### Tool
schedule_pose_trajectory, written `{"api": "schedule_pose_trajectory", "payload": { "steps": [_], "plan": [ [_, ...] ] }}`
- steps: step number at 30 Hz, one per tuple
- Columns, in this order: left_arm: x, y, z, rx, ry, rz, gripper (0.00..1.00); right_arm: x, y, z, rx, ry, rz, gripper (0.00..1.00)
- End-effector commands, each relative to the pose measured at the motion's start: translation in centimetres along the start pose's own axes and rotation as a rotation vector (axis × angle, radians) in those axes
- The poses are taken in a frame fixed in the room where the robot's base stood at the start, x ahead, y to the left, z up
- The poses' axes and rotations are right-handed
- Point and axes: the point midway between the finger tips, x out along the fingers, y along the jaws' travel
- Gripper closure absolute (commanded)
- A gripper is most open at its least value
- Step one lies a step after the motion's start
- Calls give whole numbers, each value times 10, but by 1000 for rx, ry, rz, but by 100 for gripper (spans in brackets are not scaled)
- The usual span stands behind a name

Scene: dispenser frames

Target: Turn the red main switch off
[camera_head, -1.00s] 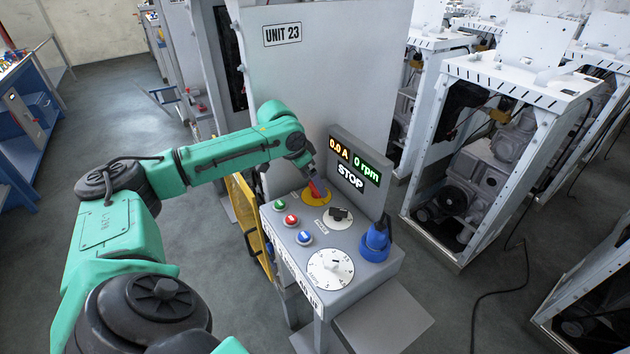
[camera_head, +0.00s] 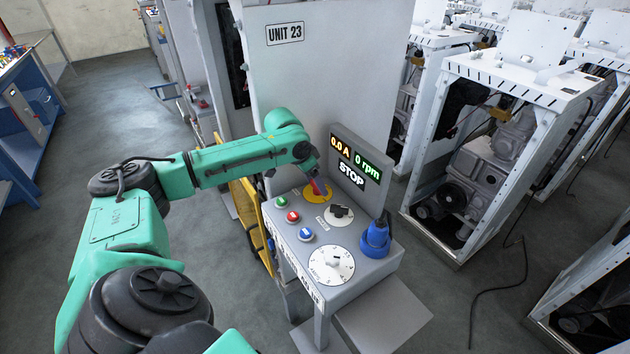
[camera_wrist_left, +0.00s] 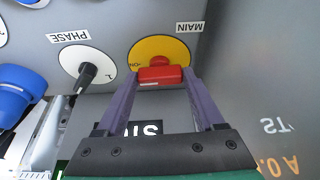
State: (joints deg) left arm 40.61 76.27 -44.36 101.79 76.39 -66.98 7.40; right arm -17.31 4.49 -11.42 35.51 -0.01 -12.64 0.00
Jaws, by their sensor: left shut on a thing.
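The red main switch (camera_wrist_left: 160,74) is a red handle on a round yellow plate (camera_wrist_left: 188,50) marked MAIN, with ON lettering at the plate's edge in the left wrist view. In the head view the red handle (camera_head: 318,189) stands on the yellow plate (camera_head: 326,198) at the back of the console (camera_head: 345,296). My left gripper (camera_wrist_left: 160,78) is shut on the handle, one purple finger on each side. In the head view my left gripper (camera_head: 314,182) is small and partly hidden by my wrist. The display (camera_head: 355,160) reads 0.0 A, 0 rpm and STOP. My right gripper is not in view.
Near the switch are a black PHASE knob (camera_head: 339,212), green (camera_head: 281,202), red (camera_head: 292,217) and blue (camera_head: 306,235) buttons, a white dial (camera_head: 331,265) and a blue plug (camera_head: 375,240). A tall grey panel (camera_head: 300,80) rises behind. White machine frames (camera_head: 500,130) stand at right.

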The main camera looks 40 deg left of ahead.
Motion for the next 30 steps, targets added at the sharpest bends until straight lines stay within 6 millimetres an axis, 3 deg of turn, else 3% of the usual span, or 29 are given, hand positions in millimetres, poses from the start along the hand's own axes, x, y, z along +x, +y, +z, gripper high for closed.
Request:
{"api": "schedule_pose_trajectory", "payload": {
  "steps": [8, 21, 30],
  "plan": [
    [-4, 3, -2, -144, 0, -57, 86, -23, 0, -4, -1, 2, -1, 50],
    [-3, 6, -4, -521, 0, -212, 86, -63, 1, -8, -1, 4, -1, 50],
    [0, 7, -4, -786, 0, -321, 86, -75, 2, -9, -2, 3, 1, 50]
  ]
}}
